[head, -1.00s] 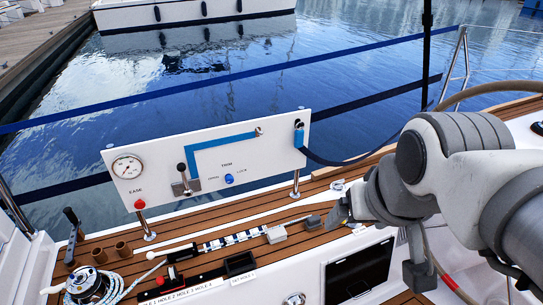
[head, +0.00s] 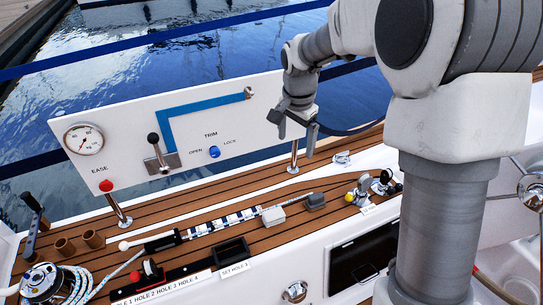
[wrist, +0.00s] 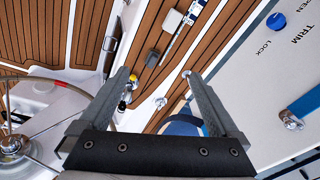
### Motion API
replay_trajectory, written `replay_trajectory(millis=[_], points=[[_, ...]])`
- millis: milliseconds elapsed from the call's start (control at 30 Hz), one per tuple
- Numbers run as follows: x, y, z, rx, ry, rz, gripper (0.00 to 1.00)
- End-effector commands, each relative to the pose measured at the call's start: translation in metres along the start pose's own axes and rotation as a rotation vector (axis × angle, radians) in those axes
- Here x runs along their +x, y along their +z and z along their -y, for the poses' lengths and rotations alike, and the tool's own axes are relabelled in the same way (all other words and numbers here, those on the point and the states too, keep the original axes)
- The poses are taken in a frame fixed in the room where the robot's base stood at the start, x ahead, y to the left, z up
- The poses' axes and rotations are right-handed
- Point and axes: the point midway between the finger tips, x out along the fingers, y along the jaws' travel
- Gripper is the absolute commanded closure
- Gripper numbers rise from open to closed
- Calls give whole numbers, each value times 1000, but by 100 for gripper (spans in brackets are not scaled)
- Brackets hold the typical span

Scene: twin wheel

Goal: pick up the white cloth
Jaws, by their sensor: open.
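I cannot make out a white cloth in either view. My gripper (head: 293,132) hangs in front of the right end of the white panel in the head view, above the teak deck. In the wrist view my gripper (wrist: 158,80) has its two fingers spread wide, with nothing held between them. Past the fingers, the deck and several small fittings show below. My own arm covers much of the right side of the head view and may hide things there.
The white panel (head: 120,125) carries a gauge (head: 83,139), a red button (head: 106,185), a lever (head: 154,140) and a blue knob (head: 214,152). A striped blue-and-white strip (head: 222,222) and a black tray (head: 231,252) lie on the deck. A winch (head: 42,282) stands at lower left.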

Motion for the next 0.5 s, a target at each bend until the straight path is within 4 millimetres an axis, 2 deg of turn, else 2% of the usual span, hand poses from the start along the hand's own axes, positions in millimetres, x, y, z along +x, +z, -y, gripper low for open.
replay_trajectory(millis=[33, 300, 400, 500], points=[[36, 1, 9, 36, 15, 18, 3], [164, 5, 46, 256, 79, 77, 3], [199, 9, 53, 317, 97, 90, 3], [222, 12, 57, 362, 111, 99, 3]])
